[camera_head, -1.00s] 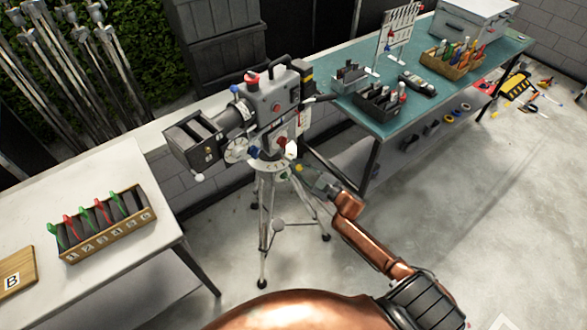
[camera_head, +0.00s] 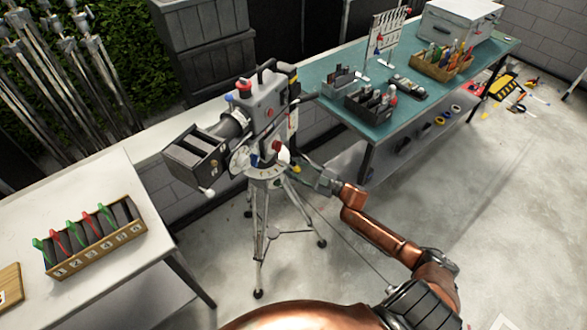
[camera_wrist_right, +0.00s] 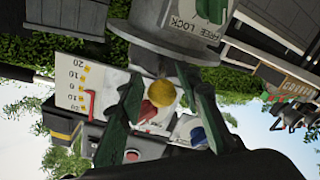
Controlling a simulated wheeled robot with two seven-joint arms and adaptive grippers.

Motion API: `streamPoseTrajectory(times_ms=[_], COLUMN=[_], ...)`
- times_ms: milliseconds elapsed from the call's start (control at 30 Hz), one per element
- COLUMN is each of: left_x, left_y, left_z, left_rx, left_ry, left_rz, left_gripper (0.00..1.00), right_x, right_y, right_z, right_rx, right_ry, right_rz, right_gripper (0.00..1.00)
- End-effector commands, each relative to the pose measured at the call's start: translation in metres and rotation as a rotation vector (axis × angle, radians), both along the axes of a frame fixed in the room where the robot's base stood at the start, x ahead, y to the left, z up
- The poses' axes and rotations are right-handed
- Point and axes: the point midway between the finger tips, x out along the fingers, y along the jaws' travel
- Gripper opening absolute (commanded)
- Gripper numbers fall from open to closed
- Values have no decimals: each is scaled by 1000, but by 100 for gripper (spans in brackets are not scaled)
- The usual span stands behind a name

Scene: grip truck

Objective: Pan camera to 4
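A grey film camera (camera_head: 268,108) with a black matte box (camera_head: 195,152) stands on a tripod (camera_head: 262,220) in the middle of the head view. Its front points to the lower left. A pale pan dial (camera_head: 265,172) sits under it; its numbers are too small to read. A yellow knob (camera_head: 296,169) sticks out on the right; it also shows in the right wrist view (camera_wrist_right: 190,95). My right gripper (camera_head: 312,175) is at this knob. In the wrist view its green fingers stand apart, with the knob between them near one finger; contact is unclear. My left gripper is not in view.
A white table (camera_head: 110,185) on the left bears a box of numbered slots (camera_head: 98,240). A teal workbench (camera_head: 330,70) with tool holders stands behind, at right. The floor (camera_head: 450,190) on the right is mostly clear. The wrist view shows a FREE/LOCK label (camera_wrist_right: 190,25).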

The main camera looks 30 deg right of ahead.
Motion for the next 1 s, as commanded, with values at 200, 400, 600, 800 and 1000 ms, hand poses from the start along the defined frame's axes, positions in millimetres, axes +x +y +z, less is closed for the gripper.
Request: streamPoseTrajectory(times_ms=[200,400,600,800,1000], left_x=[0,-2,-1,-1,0], left_y=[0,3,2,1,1], left_z=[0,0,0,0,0], left_rx=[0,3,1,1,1], left_ry=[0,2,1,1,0], left_rz=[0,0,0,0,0], left_gripper=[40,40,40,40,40], right_x=[0,-5,-34,-72,-99], right_y=[1,-1,-15,-32,-44], right_z=[0,-1,-2,-2,-1], right_rx=[0,1,-2,0,0], right_ry=[0,1,4,3,1], right_rz=[1,1,-1,1,2], right_gripper=[38,38,38,38,38])
